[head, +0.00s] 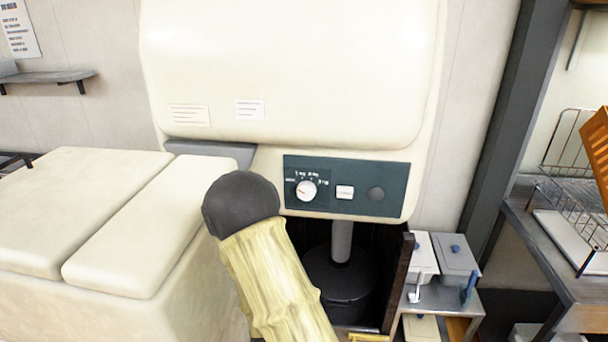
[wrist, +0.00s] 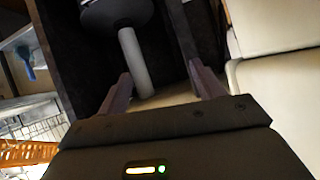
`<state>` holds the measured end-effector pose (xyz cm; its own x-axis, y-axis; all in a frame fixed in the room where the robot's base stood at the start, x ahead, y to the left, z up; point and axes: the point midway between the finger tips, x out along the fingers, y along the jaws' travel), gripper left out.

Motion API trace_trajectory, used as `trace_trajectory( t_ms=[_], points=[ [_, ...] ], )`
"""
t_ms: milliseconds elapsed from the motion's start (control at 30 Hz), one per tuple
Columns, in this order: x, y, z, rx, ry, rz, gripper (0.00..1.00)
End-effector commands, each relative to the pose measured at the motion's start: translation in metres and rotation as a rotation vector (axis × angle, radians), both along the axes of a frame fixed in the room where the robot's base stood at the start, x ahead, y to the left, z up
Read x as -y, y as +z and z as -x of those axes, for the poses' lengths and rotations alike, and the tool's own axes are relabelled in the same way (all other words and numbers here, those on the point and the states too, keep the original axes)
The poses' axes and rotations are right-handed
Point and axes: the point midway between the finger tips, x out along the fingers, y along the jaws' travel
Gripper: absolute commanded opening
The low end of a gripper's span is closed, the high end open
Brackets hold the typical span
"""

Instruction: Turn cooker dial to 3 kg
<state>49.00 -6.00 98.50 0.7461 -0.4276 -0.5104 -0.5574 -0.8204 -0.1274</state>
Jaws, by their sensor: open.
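The cooker dial (head: 306,190) is a round white knob on the dark teal panel (head: 358,203) of the large cream cooker (head: 290,75). Small kg markings surround it, and a small reddish mark sits on its left side; the exact setting is too small to read surely. My gripper (wrist: 162,84) shows in the wrist view with its two fingers apart and nothing between them. It points toward the dark recess with the pipe (wrist: 134,62) and black pot. The dial is not visible in the wrist view. The gripper is hidden in the head view.
My arm rises in front of the cooker, just left of the dial. Cream bins (head: 120,205) stand at left. A black pot (head: 338,278) sits in the recess below the panel. Lidded containers (head: 457,255) and a shelf with a wire rack (head: 570,175) are at right.

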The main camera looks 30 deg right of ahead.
Motion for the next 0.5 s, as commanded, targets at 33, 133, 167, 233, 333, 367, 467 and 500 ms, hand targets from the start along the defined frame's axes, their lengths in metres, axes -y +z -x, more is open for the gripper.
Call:
trace_trajectory(
  t_ms=[33, 133, 167, 233, 333, 367, 467, 500],
  points=[
    [0.003, 0.024, 0.001, 0.017, -0.009, 0.021, 0.68],
    [0.009, 0.049, 0.001, 0.067, -0.03, 0.067, 0.68],
    [0.011, 0.057, 0.001, 0.082, -0.036, 0.082, 0.68],
    [0.014, 0.075, 0.002, 0.116, -0.045, 0.116, 0.68],
    [0.019, 0.101, 0.004, 0.166, -0.057, 0.17, 0.68],
    [0.02, 0.109, 0.004, 0.181, -0.057, 0.186, 0.68],
    [0.022, 0.136, 0.007, 0.231, -0.059, 0.24, 0.68],
    [0.023, 0.148, 0.008, 0.251, -0.059, 0.263, 0.68]
  ],
)
